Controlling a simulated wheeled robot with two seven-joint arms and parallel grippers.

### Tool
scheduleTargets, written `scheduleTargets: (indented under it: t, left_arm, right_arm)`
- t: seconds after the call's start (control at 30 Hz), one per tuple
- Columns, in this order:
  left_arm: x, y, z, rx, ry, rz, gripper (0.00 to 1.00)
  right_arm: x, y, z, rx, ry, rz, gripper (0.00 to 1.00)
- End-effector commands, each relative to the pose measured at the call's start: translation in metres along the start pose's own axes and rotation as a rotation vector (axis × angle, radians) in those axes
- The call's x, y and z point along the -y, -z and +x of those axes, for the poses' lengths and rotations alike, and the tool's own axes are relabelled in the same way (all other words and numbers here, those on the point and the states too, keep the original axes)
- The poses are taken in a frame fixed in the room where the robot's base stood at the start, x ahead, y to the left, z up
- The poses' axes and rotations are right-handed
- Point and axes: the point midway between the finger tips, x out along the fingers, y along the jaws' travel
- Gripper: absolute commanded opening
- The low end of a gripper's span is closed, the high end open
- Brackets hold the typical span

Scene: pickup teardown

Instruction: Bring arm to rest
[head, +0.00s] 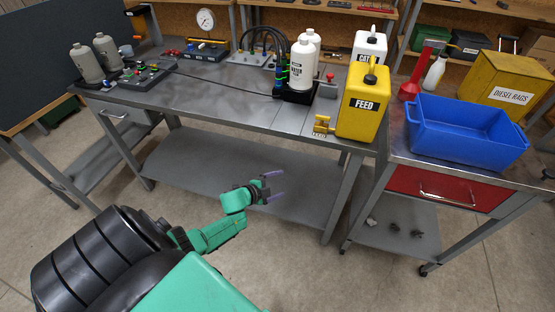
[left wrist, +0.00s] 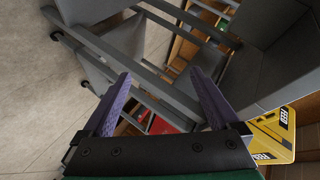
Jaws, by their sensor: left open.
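My left gripper (head: 272,187) is open and empty in the head view. It hangs in front of the grey workbench, below the level of its top and over the lower shelf in the picture. Its green arm reaches in from the lower left. In the left wrist view the two purple fingers of my left gripper (left wrist: 160,98) stand apart with nothing between them. My right gripper is in neither view.
A cart at right holds an empty-looking blue bin (head: 465,140) above a red drawer (head: 430,187). The floor (head: 300,270) in front is clear.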

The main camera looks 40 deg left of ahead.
Motion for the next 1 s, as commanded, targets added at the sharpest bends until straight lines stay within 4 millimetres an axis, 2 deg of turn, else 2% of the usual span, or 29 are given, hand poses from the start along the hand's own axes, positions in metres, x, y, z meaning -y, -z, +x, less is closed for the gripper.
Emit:
scheduleTargets:
  t: [0.5, 0.57, 0.6, 0.67, 0.77, 0.8, 0.87, 0.9, 0.97, 1.0]
  left_arm:
    - [-0.002, -0.001, 0.0, 0.003, -0.002, -0.004, 0.95]
    - [-0.007, -0.003, -0.001, 0.012, -0.009, -0.017, 0.95]
    - [-0.017, -0.007, -0.003, 0.03, -0.021, -0.042, 0.95]
    - [-0.044, -0.018, -0.009, 0.082, -0.055, -0.109, 0.95]
    - [-0.117, -0.043, -0.031, 0.225, -0.144, -0.28, 0.95]
    - [-0.152, -0.052, -0.045, 0.295, -0.187, -0.358, 0.95]
    - [-0.203, -0.063, -0.069, 0.402, -0.249, -0.471, 0.95]
    - [-0.237, -0.068, -0.088, 0.475, -0.291, -0.542, 0.95]
    - [-0.285, -0.071, -0.119, 0.582, -0.354, -0.642, 0.95]
    - [-0.315, -0.07, -0.14, 0.651, -0.393, -0.704, 0.95]
  right_arm:
    - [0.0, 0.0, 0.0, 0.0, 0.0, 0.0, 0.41]
    - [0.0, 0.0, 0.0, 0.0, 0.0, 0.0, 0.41]
    - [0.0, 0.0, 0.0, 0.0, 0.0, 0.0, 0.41]
    - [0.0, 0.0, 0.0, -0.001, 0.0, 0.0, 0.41]
    - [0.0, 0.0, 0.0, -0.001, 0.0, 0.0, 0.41]
    - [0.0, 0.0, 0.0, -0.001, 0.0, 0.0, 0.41]
    - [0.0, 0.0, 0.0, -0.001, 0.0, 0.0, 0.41]
    - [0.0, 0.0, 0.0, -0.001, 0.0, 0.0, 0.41]
    - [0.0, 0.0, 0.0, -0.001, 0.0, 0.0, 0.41]
    - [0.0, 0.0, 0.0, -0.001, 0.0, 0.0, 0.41]
